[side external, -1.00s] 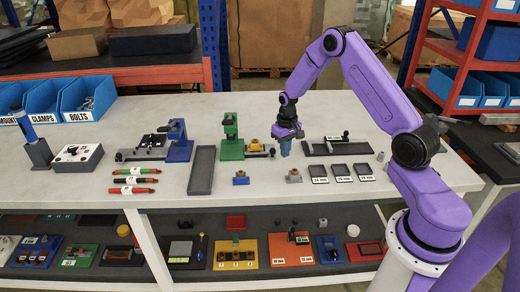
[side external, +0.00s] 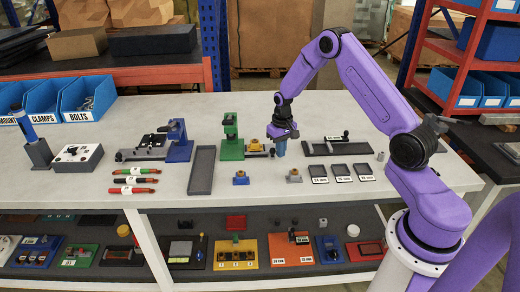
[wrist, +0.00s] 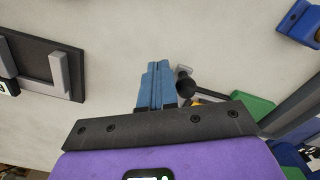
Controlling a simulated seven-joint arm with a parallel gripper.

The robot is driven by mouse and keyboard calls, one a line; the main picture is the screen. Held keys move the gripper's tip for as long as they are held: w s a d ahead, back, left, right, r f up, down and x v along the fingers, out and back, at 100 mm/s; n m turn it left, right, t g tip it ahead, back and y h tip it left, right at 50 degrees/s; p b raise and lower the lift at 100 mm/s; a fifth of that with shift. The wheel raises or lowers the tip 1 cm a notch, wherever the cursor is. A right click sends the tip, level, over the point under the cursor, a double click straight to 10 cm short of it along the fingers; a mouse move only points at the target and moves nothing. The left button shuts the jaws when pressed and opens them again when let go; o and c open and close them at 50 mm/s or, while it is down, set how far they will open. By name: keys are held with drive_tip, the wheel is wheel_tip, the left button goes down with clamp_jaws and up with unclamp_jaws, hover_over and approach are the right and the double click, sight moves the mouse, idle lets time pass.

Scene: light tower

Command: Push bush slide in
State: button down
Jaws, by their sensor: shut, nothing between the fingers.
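The green press fixture (side external: 231,140) stands mid-table, with a low slide (side external: 258,154) reaching out on its right side. A brass-coloured bush (side external: 253,145) sits on the slide. My gripper (side external: 280,148) has blue fingers pointing down just right of the slide's end. In the wrist view the fingers (wrist: 155,83) are shut together with nothing between them. A dark round knob (wrist: 187,86) on the slide's end is right beside them. Whether they touch cannot be told. Most of the slide is hidden behind my gripper there; part of the green fixture (wrist: 254,107) shows.
A dark tray with a handle (side external: 340,146) lies right of my gripper. Small blocks (side external: 241,178) (side external: 293,176) and labelled trays (side external: 342,174) stand in front. A long grey tray (side external: 201,171) and a blue press (side external: 178,142) are left. The tabletop behind is clear.

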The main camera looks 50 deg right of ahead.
drive_tip(key=shift+w+a, duration=3.1)
idle(0.4)
drive_tip(key=shift+r, duration=0.1)
drive_tip(key=shift+s+d+r, duration=0.3)
drive_tip(key=shift+r, duration=0.2)
drive_tip(key=shift+s+d+r, duration=0.3)
drive_tip(key=shift+r, duration=2.65)
